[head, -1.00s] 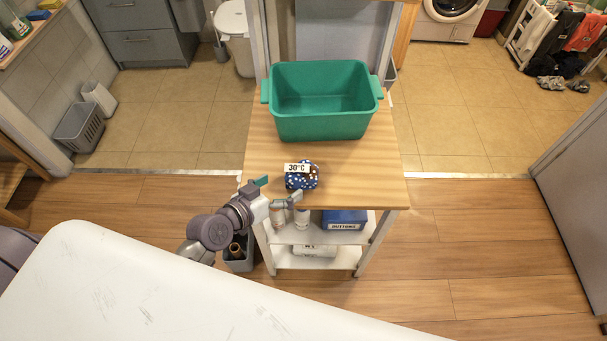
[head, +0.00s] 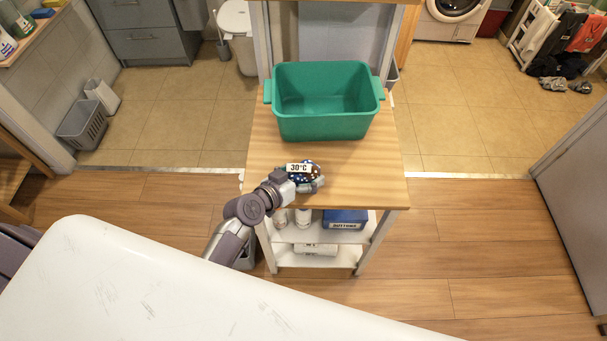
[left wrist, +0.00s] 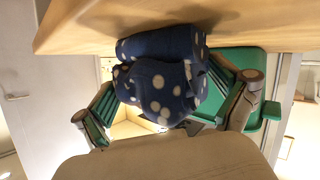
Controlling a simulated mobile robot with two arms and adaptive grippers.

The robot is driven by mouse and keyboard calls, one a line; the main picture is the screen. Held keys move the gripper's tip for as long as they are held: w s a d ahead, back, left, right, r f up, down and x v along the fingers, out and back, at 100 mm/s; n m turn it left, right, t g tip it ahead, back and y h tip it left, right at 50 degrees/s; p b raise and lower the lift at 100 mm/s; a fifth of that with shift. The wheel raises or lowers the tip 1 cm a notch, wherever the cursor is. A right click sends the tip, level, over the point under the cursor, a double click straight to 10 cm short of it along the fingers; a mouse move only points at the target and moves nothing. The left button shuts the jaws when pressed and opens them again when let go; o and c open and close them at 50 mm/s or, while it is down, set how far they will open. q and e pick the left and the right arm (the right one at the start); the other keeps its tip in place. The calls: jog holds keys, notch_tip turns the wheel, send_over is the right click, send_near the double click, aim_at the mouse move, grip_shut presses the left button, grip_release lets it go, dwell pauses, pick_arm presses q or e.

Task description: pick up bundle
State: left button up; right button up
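The bundle (head: 312,170) is dark blue cloth with pale dots, lying near the front of the wooden tabletop, with a white "30°C" label (head: 299,168) showing at it. In the left wrist view the rolled bundle (left wrist: 160,85) fills the middle. My left gripper (head: 308,183) is at the front side of the bundle. Its green-padded fingers (left wrist: 164,85) stand apart on either side of the cloth, close to it; firm contact cannot be made out. The head view partly hides the fingers. My right gripper is not in view.
A green tub (head: 326,124) stands behind the bundle on the wooden table (head: 375,175). Shelves below hold a blue "BUTTONS" box (head: 345,217) and bottles (head: 303,218). The tabletop right of the bundle is clear. A white surface (head: 150,290) spans the lower left.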

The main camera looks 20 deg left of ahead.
pick_arm(q)
jog(key=c, duration=0.8)
jog(key=shift+r, duration=0.1)
